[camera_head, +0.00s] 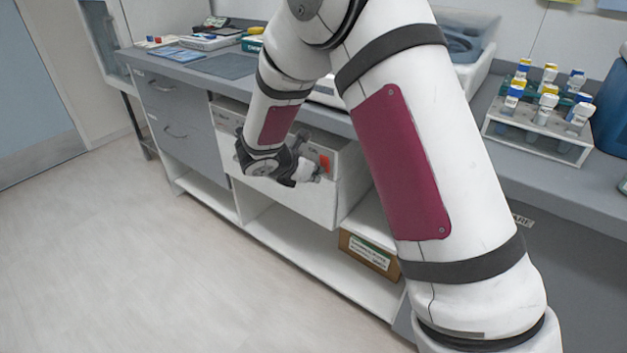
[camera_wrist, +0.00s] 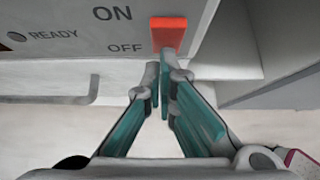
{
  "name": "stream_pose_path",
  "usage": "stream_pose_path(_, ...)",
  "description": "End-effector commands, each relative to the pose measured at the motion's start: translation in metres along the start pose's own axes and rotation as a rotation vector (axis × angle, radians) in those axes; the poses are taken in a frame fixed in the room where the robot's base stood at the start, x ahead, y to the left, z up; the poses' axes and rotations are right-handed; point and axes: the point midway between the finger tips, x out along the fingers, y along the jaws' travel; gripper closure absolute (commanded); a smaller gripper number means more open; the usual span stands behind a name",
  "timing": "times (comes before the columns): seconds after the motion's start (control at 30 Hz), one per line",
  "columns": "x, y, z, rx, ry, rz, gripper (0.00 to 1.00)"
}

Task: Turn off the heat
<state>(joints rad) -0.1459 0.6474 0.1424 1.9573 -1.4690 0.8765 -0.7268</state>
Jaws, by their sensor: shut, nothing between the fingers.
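A white heating unit (camera_head: 285,198) sits in the bench's lower bay in the head view. Its grey front panel (camera_wrist: 70,55) fills the top of the wrist view, with ON printed above OFF and a dark round READY lamp (camera_wrist: 17,37). An orange-red switch (camera_wrist: 168,33) is at the panel's right edge, beside the labels; it also shows in the head view (camera_head: 325,162). My gripper (camera_wrist: 163,68) is shut and empty, its fingertips just below the switch's lower end. I cannot tell whether they touch it. In the head view my gripper (camera_head: 312,169) is at the panel's right side.
A grey benchtop (camera_head: 560,185) runs above the unit and carries a white rack (camera_head: 535,138) of capped tubes. A brown labelled box (camera_head: 368,255) sits on the low shelf. Grey drawers (camera_head: 178,115) are to the left. The floor (camera_head: 130,250) in front is clear.

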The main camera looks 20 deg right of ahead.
Motion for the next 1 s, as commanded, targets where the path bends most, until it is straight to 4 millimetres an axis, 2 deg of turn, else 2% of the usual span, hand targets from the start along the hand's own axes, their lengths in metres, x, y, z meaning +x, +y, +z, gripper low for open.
stream_pose_path(0.03,0.005,0.000,0.001,0.002,-0.029,-0.001,1.00)
stream_pose_path(0.3,0.007,-0.001,0.002,0.005,-0.110,-0.003,1.00)
stream_pose_path(1.0,0.000,-0.002,0.014,0.009,-0.125,-0.004,1.00)
